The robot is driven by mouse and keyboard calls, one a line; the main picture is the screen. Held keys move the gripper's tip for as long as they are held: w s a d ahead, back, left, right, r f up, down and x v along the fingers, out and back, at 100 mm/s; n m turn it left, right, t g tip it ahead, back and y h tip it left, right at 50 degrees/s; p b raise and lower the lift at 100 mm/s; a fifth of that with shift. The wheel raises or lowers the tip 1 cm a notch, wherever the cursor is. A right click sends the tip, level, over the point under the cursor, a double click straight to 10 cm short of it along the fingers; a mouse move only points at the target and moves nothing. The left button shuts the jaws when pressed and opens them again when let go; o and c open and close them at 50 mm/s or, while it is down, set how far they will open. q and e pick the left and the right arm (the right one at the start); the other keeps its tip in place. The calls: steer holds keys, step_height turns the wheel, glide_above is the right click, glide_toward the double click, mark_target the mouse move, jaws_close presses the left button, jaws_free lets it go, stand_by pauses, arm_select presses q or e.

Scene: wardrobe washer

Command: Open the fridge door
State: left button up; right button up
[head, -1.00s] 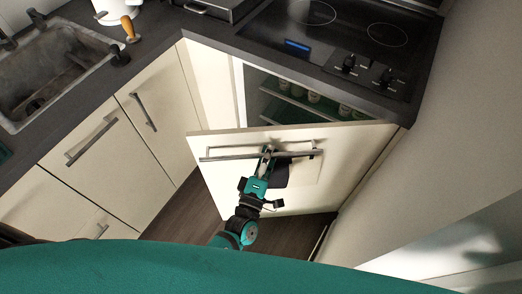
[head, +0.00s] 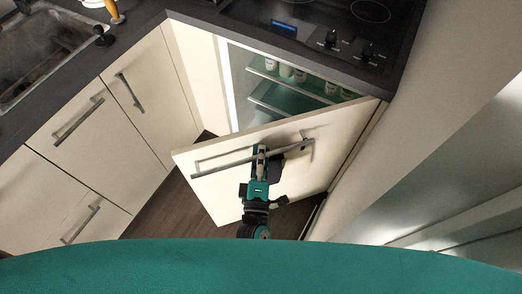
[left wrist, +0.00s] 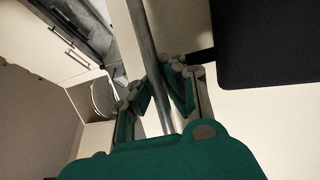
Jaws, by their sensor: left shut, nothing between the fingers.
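The fridge door (head: 230,192), a cream front panel, stands partly open, hinged at the right, with a gap to the lit fridge interior (head: 285,100). Bottles show on the glass shelves inside. A long metal bar handle (head: 215,170) crosses the door's front. My left gripper (head: 261,152) is at the middle of this handle, its fingers shut with nothing held. In the left wrist view the handle (left wrist: 145,60) runs down to the fingers (left wrist: 160,92); whether they touch it is unclear. My right gripper is not in view.
Cream cabinets (head: 95,125) with bar handles stand on the left, under a dark worktop with a sink (head: 45,50). A cooktop (head: 345,25) is above the fridge. A wall (head: 450,120) is close on the right. Dark floor (head: 160,215) shows left of the door.

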arm_select(q)
steer(key=o, duration=0.4)
steer(key=shift+s+a, duration=0.1)
steer(key=s, duration=0.4)
steer(key=s+f, duration=0.1)
steer(key=s, duration=0.3)
steer(key=s+f, duration=0.1)
steer(key=s, duration=0.2)
steer(key=shift+s+a+f, duration=0.1)
steer(key=shift+s+a, duration=0.2)
steer(key=shift+s, duration=0.1)
